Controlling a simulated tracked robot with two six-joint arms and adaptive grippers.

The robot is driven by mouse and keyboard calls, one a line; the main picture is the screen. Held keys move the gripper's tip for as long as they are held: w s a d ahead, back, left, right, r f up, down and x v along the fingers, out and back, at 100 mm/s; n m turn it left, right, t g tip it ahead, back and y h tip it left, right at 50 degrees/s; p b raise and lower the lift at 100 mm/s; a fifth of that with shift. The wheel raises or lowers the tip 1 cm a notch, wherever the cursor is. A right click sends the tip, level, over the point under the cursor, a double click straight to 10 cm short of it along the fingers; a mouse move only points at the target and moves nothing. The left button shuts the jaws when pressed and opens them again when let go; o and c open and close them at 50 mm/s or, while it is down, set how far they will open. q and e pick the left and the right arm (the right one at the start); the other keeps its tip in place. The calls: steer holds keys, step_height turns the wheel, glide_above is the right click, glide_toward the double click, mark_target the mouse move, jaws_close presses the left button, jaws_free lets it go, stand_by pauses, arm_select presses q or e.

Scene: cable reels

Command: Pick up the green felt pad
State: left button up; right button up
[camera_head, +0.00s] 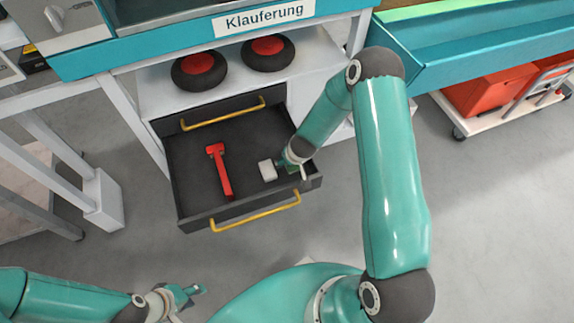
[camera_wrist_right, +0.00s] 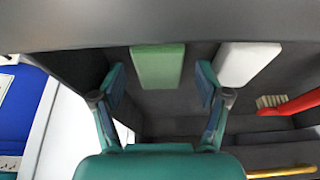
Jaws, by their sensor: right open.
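The green felt pad (camera_wrist_right: 158,66) lies in the open dark drawer (camera_head: 190,180). In the right wrist view it sits ahead of and between the fingers of my right gripper (camera_wrist_right: 160,82). The fingers are spread, with a gap on each side of the pad. In the head view my right gripper (camera_head: 294,164) is low at the drawer's right side and largely hides the pad. My left gripper (camera_head: 193,297) is at the bottom left, outside the drawer, with its fingers apart and empty.
A white block (camera_head: 267,170) lies just left of my right gripper, also in the right wrist view (camera_wrist_right: 246,62). A red-handled brush (camera_head: 219,170) lies farther left. The drawer has a yellow handle (camera_head: 256,212). Two black-red wheels (camera_head: 199,69) sit on the shelf above.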

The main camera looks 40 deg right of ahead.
steer(key=c, duration=0.9)
steer(key=shift+r, duration=0.1)
